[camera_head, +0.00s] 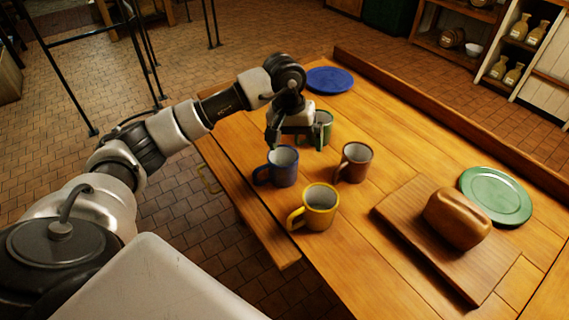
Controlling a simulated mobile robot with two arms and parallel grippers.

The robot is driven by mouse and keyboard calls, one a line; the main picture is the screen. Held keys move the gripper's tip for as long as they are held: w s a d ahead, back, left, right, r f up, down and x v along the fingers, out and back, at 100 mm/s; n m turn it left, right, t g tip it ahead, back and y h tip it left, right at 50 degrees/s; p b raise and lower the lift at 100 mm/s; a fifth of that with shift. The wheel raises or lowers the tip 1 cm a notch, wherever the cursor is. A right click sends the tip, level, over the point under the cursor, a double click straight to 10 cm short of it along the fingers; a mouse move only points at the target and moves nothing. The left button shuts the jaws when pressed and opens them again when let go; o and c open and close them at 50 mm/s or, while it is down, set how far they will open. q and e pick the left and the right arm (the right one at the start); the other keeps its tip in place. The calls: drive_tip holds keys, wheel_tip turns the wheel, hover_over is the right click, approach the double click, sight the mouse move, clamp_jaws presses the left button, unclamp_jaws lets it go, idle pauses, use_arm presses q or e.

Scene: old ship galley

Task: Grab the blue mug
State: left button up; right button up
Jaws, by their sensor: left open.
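The blue mug (284,170) stands upright on the wooden table, near its left edge. Its handle points left. My left gripper (293,138) is open above and just behind the blue mug, fingers pointing down. A green mug (324,124) stands behind the gripper and is partly hidden by it. I cannot tell whether the gripper touches the green mug. My right gripper is not in the picture.
A yellow mug (319,208) and a brown mug (354,162) stand close to the blue one. A blue plate (330,80) lies at the far end. A cutting board (411,232) with a bread loaf (457,217) and a green plate (495,195) are at right.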

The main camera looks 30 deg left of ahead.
use_arm(q)
drive_tip(key=a+r+y, duration=0.1)
drive_tip(key=a+y, duration=0.1)
drive_tip(key=a, duration=0.2)
drive_tip(key=p, duration=0.2)
approach(282, 161)
drive_tip(key=shift+m, duration=0.3)
drive_tip(key=s+d+f, duration=0.1)
drive_tip(key=s+f, duration=0.1)
drive_tip(key=f, duration=0.1)
drive_tip(key=s+d+f, duration=0.1)
drive_tip(key=f, duration=0.1)
drive_tip(key=shift+s+d+f, duration=0.1)
drive_tip(key=shift+s+d, duration=0.15)
drive_tip(key=shift+d, duration=0.05)
drive_tip(key=c, duration=0.9)
drive_tip(key=shift+o, duration=0.2)
